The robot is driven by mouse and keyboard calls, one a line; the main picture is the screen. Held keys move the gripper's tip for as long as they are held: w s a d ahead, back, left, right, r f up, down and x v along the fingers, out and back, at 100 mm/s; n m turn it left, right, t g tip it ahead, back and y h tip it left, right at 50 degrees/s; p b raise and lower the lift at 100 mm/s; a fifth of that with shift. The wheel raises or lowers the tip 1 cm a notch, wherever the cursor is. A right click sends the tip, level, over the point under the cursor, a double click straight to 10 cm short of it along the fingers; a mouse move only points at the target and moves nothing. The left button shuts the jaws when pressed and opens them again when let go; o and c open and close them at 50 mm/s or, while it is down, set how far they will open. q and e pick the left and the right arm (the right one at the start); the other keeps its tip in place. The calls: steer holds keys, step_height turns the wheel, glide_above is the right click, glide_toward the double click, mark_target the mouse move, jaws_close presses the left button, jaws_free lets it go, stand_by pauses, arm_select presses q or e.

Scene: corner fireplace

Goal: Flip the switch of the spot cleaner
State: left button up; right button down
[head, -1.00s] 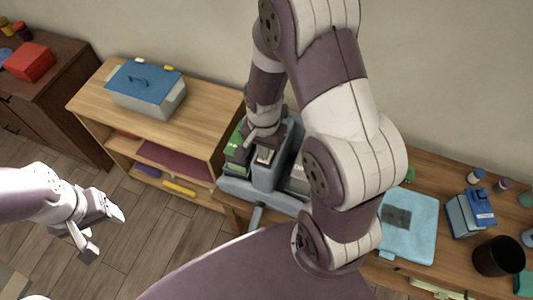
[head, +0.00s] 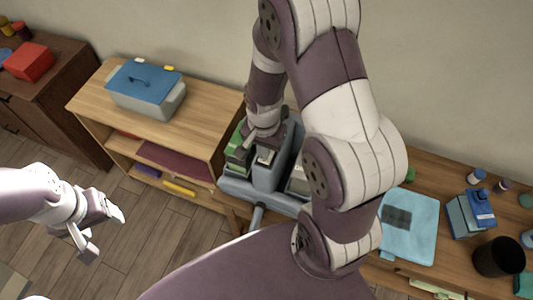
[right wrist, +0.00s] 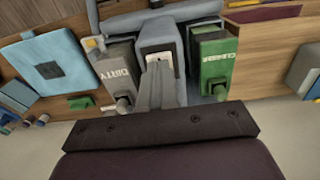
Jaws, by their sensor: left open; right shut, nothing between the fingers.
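The spot cleaner (head: 268,178) is a grey-blue machine on the low wooden table, partly hidden by my right arm. In the right wrist view its central body (right wrist: 158,34) stands between a grey tank marked DIRTY (right wrist: 116,70) and a green tank marked CLEANER (right wrist: 214,62). A pale panel (right wrist: 179,62) shows on the body's front, partly covered by my fingers; I cannot make out the switch's position. My right gripper (right wrist: 160,70) is shut and empty, its tips in front of this panel; contact is unclear. My left gripper (head: 106,234) is open and empty above the floor.
A wooden shelf with a blue-lidded box (head: 146,90) stands left of the cleaner. On the table to the right are a light-blue folded item (head: 408,222), a blue box (head: 470,214) and a dark cup (head: 498,257). The floor at left is clear.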

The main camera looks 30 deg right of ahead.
steer(key=shift+f+b, duration=0.65)
steer(key=shift+f, duration=0.25)
stand_by(0.8)
steer(key=shift+r, duration=0.1)
step_height(320, 180, up, 7)
steer(key=p, duration=0.7)
